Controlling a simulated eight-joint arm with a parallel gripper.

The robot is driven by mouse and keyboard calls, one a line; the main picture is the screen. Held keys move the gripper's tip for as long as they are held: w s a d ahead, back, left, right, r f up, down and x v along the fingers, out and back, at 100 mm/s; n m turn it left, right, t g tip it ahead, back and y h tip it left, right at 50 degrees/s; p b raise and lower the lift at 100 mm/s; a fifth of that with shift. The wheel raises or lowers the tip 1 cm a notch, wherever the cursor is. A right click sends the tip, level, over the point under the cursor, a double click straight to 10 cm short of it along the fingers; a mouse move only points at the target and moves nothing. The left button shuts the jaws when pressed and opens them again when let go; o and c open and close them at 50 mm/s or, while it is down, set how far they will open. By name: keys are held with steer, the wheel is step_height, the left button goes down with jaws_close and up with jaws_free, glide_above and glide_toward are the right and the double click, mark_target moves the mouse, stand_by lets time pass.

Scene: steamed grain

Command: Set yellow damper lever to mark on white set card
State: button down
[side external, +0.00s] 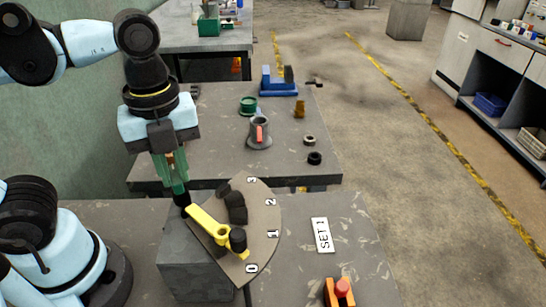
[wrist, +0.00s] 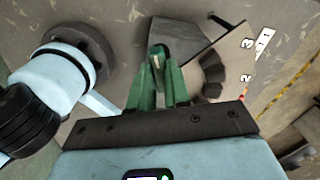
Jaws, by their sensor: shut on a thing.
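The yellow damper lever (side external: 208,223) lies across a fan-shaped dial (side external: 262,206) numbered 0 to 3. The lever's lower right tip points between 0 and 1, nearer 0. A black knob (side external: 238,240) stands by that end. My gripper (side external: 181,190) reaches down at the lever's upper left end, its green fingers closed around a dark piece there. In the wrist view my gripper (wrist: 157,75) covers the lever, so the grip itself is mostly hidden. The white set card (side external: 321,235) reads "SET 1" and lies right of the dial; part of it shows in the wrist view (wrist: 264,41).
The dial sits on a grey block (side external: 195,268). Several dark wedges (side external: 237,207) rise from the dial. An orange holder with a red-topped piece (side external: 340,291) stands at the front right. Cups and rings stand on the bench (side external: 200,130) behind. The table around the card is clear.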

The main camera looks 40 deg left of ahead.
steer(key=shift+r+m, duration=0.1)
steer(key=shift+m, duration=1.4)
steer(key=shift+s+n, duration=0.2)
steer(key=shift+n, duration=0.1)
steer(key=shift+s, duration=0.1)
stand_by(0.5)
steer(key=c, duration=1.1)
jaws_free()
